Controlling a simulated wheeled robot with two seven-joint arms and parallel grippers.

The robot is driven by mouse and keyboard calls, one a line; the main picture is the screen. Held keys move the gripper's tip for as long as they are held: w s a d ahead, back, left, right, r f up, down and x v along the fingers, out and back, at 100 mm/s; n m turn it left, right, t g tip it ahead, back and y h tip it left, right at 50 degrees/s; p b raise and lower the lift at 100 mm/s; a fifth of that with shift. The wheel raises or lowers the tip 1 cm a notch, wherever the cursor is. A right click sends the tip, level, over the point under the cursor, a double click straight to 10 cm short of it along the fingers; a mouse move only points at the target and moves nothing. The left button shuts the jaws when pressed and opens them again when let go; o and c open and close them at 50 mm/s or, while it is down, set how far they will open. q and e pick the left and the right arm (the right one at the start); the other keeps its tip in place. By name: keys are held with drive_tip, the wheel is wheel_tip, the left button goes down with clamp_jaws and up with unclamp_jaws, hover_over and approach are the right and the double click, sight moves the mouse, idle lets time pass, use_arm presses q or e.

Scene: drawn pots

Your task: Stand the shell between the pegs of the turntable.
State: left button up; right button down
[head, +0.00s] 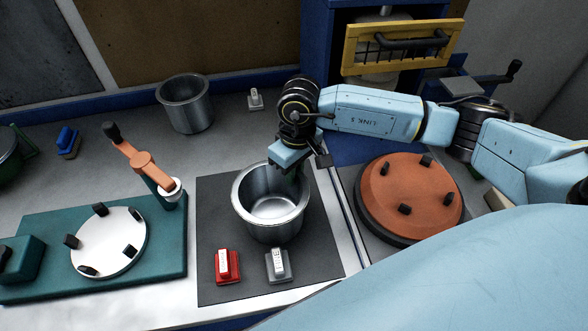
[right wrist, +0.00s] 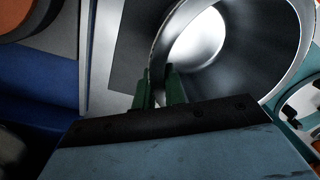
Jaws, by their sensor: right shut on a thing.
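The shell (head: 262,228) is an open, shiny metal pot standing upright on a dark grey mat. My right gripper (head: 296,172) comes down at its far right rim. In the right wrist view the green fingers (right wrist: 159,88) straddle the wall of the shell (right wrist: 255,75), shut on it. An orange disc with several black pegs, a turntable (head: 405,203), lies to the right of the mat. A white disc (head: 105,243) with several black pegs sits on a teal base at the left. My left gripper is not in view.
A second metal pot (head: 186,106) stands at the back left. An orange arm with a crank (head: 150,168) rises from the teal base. Red (head: 228,267) and grey (head: 278,267) labelled blocks sit in front of the shell. A yellow-framed rack (head: 402,42) stands behind.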

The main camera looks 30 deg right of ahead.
drive_tip(key=c, duration=1.9)
unclamp_jaws()
drive_tip(key=o, duration=0.4)
